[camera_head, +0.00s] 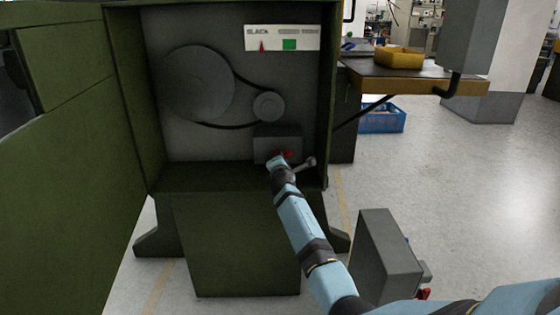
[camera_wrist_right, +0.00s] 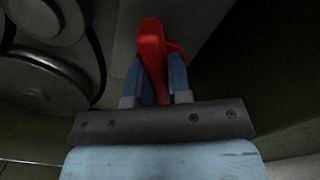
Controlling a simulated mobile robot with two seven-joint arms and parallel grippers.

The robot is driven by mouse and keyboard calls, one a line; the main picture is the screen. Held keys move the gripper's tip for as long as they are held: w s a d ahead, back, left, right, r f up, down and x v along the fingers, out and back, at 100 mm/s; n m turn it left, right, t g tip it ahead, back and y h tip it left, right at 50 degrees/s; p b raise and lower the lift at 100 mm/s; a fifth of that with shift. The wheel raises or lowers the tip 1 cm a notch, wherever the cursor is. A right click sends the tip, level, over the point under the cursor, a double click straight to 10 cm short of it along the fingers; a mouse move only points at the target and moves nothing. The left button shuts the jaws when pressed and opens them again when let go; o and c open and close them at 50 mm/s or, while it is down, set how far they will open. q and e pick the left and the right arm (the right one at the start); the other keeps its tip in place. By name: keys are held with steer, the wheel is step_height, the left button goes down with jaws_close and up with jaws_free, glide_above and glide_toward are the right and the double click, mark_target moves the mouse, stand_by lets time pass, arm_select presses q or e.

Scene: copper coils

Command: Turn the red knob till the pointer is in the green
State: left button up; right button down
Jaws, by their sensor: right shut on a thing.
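The red knob (camera_head: 285,154) sits on a grey box (camera_head: 270,138) inside the green cabinet, mostly hidden behind my right arm in the head view. In the right wrist view the red knob (camera_wrist_right: 151,45) stands between the fingers. My right gripper (camera_wrist_right: 161,75) is shut on it; in the head view its tips (camera_head: 281,157) are hard to make out. Above, a white gauge strip (camera_head: 270,43) reads "SLACK" at its left end. Its red pointer (camera_head: 262,46) is at the left, apart from the green zone (camera_head: 289,44) to its right. My left gripper is not in view.
A large pulley (camera_head: 197,83) and a small pulley (camera_head: 268,105) are joined by a black belt left of and above the knob. The cabinet's green door (camera_head: 55,190) stands open at left. A bench with a yellow bin (camera_head: 399,58) and a blue crate (camera_head: 382,118) are at right.

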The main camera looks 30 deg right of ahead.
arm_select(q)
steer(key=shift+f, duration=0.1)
